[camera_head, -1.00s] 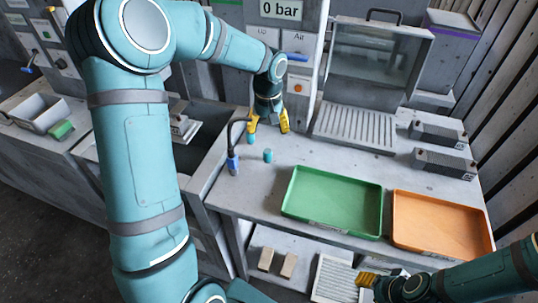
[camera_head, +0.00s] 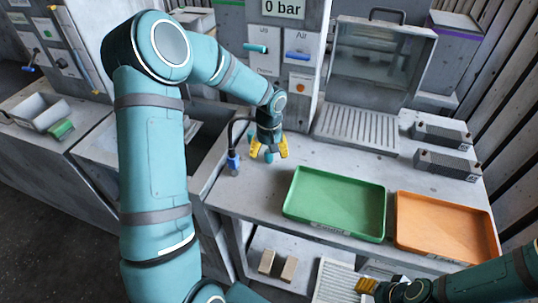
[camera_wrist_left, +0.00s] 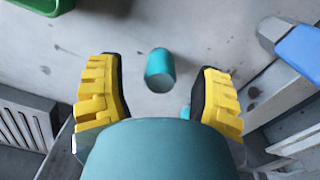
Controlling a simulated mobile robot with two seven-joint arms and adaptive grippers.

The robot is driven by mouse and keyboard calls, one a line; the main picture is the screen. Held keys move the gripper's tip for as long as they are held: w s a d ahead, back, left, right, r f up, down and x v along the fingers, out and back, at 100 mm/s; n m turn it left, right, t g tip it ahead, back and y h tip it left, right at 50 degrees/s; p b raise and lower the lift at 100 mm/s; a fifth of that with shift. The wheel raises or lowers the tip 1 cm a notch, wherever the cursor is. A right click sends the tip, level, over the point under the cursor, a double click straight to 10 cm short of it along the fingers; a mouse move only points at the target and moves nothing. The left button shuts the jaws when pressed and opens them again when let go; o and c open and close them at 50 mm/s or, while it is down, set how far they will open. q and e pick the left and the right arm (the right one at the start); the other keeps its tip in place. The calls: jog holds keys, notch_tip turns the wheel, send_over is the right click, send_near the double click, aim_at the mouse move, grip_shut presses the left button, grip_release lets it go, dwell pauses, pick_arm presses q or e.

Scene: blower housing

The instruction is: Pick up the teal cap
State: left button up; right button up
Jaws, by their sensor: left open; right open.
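A small teal cylinder, apparently the teal cap (camera_wrist_left: 159,70), stands on the bench. In the left wrist view it lies between the two yellow fingers and beyond their tips, with a gap on both sides. In the head view the cap (camera_head: 269,157) shows between the fingertips, partly covered. My left gripper (camera_head: 268,152) is open above it, pointing down, with nothing held. A second teal piece (camera_wrist_left: 186,112) is mostly hidden behind my gripper in the wrist view. My right gripper (camera_head: 367,285) is open at the lower right, by the bench's front edge.
A blue nozzle (camera_head: 233,164) on a dark hose stands just left of my left gripper. A green tray (camera_head: 335,232) and an orange tray (camera_head: 445,250) lie to the right. A grated cabinet (camera_head: 358,130) stands behind.

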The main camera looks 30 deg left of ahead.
pick_arm(q)
jog(key=c, duration=1.1)
jog(key=shift+r, duration=0.2)
notch_tip(320, 180, up, 10)
jog(key=shift+f+p, duration=0.1)
jog(key=shift+p, duration=0.65)
